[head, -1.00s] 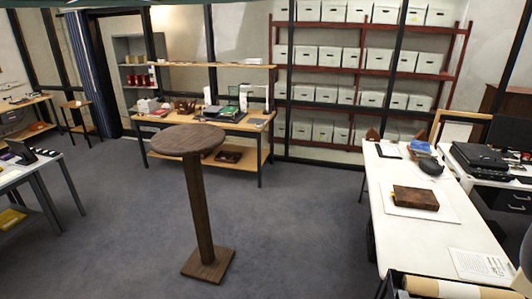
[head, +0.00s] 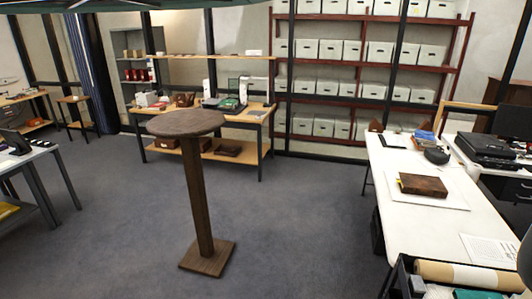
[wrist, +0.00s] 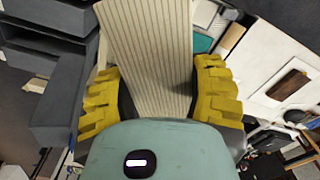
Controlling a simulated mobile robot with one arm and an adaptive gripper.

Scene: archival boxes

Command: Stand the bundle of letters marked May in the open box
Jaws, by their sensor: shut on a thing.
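In the wrist view my gripper (wrist: 160,92) has its yellow ribbed fingers on both sides of a cream, finely striped bundle (wrist: 148,45), which looks like a stack of letter edges. The fingers are shut on it, and it extends away from the gripper towards the top of the picture. No May marking is readable, and the bundle's far end is cut off. My gripper does not show in the head view. I cannot pick out the open box in either view.
A round wooden pedestal (head: 186,123) stands on the open carpet. A long white table (head: 440,215) at right holds a brown book (head: 423,185). A dark container with a rolled tube (head: 465,274) is at lower right. Red shelves (head: 360,103) with pale boxes line the back wall.

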